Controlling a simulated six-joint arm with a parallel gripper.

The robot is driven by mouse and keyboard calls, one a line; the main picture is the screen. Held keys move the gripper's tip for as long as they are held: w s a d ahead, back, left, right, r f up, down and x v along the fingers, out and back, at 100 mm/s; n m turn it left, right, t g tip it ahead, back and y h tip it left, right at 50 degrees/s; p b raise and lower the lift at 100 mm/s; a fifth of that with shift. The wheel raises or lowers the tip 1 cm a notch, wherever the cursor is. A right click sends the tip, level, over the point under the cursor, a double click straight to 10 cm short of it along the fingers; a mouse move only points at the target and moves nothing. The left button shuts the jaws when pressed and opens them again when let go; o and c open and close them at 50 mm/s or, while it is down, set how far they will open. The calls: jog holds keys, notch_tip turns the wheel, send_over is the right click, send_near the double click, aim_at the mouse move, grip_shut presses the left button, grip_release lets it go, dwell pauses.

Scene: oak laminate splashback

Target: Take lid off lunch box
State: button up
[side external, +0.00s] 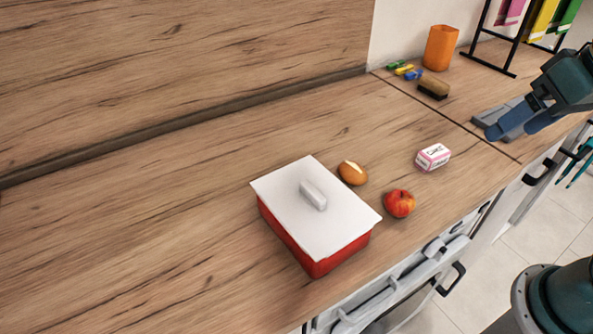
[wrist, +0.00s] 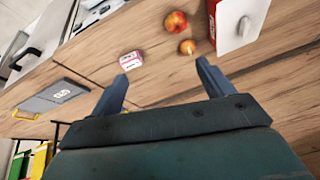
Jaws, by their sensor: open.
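The lunch box (side external: 289,236) is red and stands on the wooden counter in the side external view. Its white lid (side external: 290,195) lies on top, with a raised handle (side external: 313,195) in the middle. In the wrist view the lid (wrist: 238,15) and its handle (wrist: 245,27) show at the top right, cut off by the frame edge. My gripper (side external: 515,131) is open and empty at the right of the side external view, well away from the lunch box. Its two spread fingers also show in the wrist view (wrist: 160,78), with nothing between them.
A small pink-and-white box (side external: 433,157) is farther right. A brush (side external: 433,88) and orange cup (side external: 440,48) stand at the back. The counter left of the lunch box is clear.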

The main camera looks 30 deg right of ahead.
jog(key=w+a+f+m+g+y, duration=0.1)
jog(key=w+a+m+g, duration=0.4)
jog(key=w+a+m, duration=1)
jog(key=w+a+y, duration=0.1)
jog(key=w+a, duration=0.1)
jog(key=a, duration=0.1)
jog(key=shift+w+a+f+y, duration=0.2)
jog(key=shift+a+y, duration=0.1)
jog(key=shift+f, duration=0.1)
send_over(314, 189)
jog(key=d, duration=0.2)
jog(key=shift+w+a+f, duration=0.1)
jog(key=shift+a+f, duration=0.05)
jog(key=shift+f, duration=3.85)
jog(key=shift+x, duration=2.6)
